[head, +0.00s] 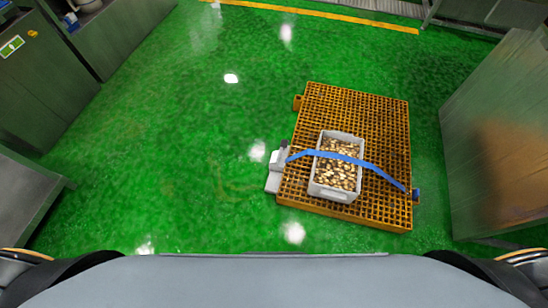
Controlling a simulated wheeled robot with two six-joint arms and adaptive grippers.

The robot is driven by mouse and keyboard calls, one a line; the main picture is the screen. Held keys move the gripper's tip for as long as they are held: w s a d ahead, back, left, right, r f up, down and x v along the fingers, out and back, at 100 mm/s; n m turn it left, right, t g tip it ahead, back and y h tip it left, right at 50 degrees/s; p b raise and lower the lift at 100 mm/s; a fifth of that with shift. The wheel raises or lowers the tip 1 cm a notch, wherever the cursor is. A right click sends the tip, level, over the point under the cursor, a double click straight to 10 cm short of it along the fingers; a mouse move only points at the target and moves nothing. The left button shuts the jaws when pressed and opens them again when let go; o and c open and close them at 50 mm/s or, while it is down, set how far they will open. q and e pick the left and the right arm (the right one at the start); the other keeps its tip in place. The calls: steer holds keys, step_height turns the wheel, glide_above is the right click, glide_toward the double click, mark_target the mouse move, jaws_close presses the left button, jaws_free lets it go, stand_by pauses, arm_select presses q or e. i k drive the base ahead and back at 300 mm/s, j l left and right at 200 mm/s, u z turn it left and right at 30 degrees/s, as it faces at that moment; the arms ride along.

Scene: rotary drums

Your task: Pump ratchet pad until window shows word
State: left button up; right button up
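A pale grey ratchet device (275,172) sits at the left edge of an orange grid pallet (385,120). A small dark part shows at its upper end. A pad and a window cannot be told apart on it, and no word is readable. A blue strap (377,172) runs from the device across a grey crate (345,135) to the pallet's right edge. The crate stands on the pallet and is full of small brown and cream pieces (338,173). Neither of my grippers shows.
Green glossy floor (170,150) lies open to the left of the pallet. Steel cabinets (35,90) stand at the upper left. A large metal panel (500,140) stands at the right, with a narrow floor gap beside the pallet. A yellow line (320,14) crosses the far floor.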

mark_target(284, 143)
steer(key=i+j+z, duration=0.1)
steer(key=i+j, duration=0.25)
steer(key=j, duration=0.3)
steer(key=i+j+z, duration=0.25)
steer(key=j, duration=0.4)
steer(key=i+j, duration=0.2)
steer(key=j, duration=0.15)
steer(key=i+j+z, duration=0.15)
steer(key=j, duration=0.2)
steer(key=i+j, duration=0.15)
steer(key=j, duration=0.25)
steer(key=i+j+z, duration=0.15)
steer(key=j, duration=0.2)
